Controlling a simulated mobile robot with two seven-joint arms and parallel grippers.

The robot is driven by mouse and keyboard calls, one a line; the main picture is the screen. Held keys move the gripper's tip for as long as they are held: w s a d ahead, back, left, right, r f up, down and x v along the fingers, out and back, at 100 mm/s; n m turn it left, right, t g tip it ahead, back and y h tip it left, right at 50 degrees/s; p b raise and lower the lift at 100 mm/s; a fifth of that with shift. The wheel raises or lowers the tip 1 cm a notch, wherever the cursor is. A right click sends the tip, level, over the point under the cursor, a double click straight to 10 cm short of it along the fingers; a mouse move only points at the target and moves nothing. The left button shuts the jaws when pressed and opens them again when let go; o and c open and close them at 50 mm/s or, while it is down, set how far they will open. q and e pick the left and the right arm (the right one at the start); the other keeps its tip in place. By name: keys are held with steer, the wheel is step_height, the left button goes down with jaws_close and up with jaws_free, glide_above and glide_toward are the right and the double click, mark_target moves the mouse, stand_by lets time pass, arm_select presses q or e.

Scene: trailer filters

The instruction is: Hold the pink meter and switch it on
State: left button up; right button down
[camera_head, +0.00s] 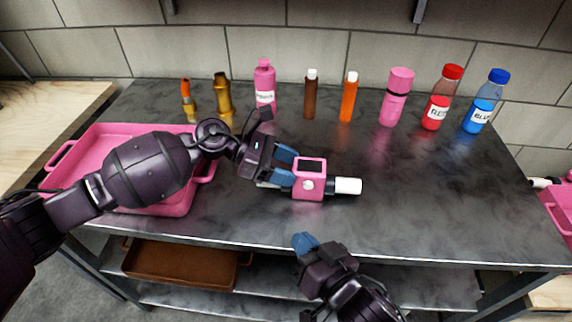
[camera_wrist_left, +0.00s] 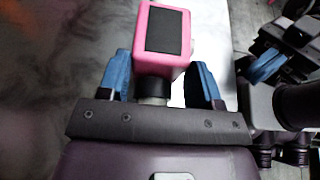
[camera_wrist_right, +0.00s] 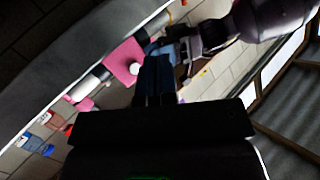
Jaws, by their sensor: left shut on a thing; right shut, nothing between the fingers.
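The pink meter (camera_head: 309,180) is a boxy pink body with a dark screen, a pale round knob on its front and a white-ended tube sticking out to the right. My left gripper (camera_head: 285,165) is shut on the meter's left end, over the tabletop. In the left wrist view the meter (camera_wrist_left: 162,40) stands out beyond the blue fingers (camera_wrist_left: 162,85). My right gripper (camera_head: 304,242) is shut and empty, below and apart from the meter near the table's front edge. In the right wrist view its fingers (camera_wrist_right: 155,75) point towards the meter (camera_wrist_right: 125,62). The screen reads dark.
A pink tray (camera_head: 182,199) lies at the table's left, under my left arm. Several bottles, including a red one (camera_head: 437,108) and a blue one (camera_head: 482,110), stand along the back. The right of the table (camera_head: 440,190) is clear. A brown tray (camera_head: 180,268) is on the shelf below.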

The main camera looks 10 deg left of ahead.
mark_target(308, 185)
steer(key=shift+m+g+y, duration=0.4)
steer(key=shift+m+y, duration=0.4)
steer(key=shift+y, duration=0.1)
steer(key=shift+w+d+r, duration=0.1)
steer(key=shift+w+r, duration=0.15)
steer(key=shift+w, duration=1.1)
steer(key=shift+w+d+r, duration=0.1)
steer(key=shift+w+r, duration=0.15)
steer(key=shift+w, duration=1.15)
steer(key=shift+w+d+r, duration=0.1)
steer(key=shift+w+r, duration=0.15)
steer(key=shift+w, duration=1.1)
steer(key=shift+w+a, duration=0.1)
steer(key=shift+w, duration=0.5)
steer(key=shift+s, duration=0.6)
